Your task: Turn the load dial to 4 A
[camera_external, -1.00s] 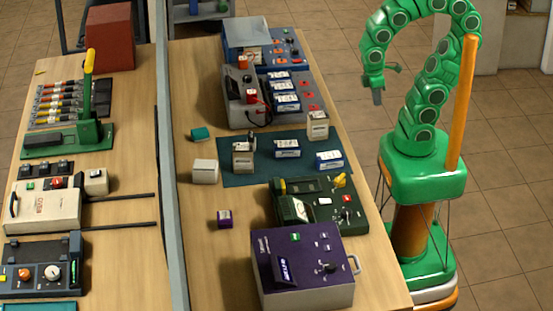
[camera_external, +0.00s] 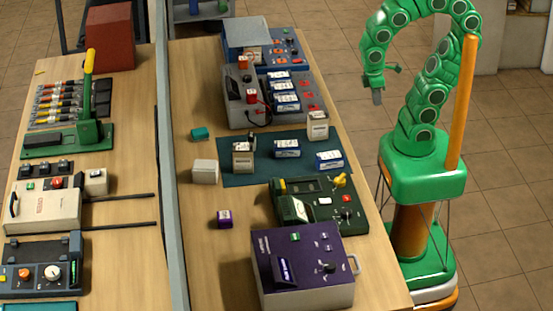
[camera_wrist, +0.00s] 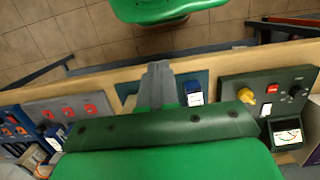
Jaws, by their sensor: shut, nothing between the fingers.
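A dark green unit (camera_external: 290,222) on the near bench has a black dial (camera_external: 346,214), a red button, a yellow knob and a meter. In the wrist view its dial (camera_wrist: 295,91) is at the right edge, with the meter (camera_wrist: 287,132) below. A purple box (camera_external: 275,280) nearer the front also has a black dial (camera_external: 329,267). The dial labels are too small to read, so I cannot tell which is the load dial. My gripper (camera_external: 378,97) is shut and empty, raised off the bench's right side, away from both units. It also shows in the wrist view (camera_wrist: 158,72).
A teal mat (camera_external: 262,177) with several small battery boxes lies behind the green unit. Grey and blue units (camera_external: 240,100) stand farther back. A grey divider (camera_external: 171,190) separates the left bench. Bare wood lies left of the purple box.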

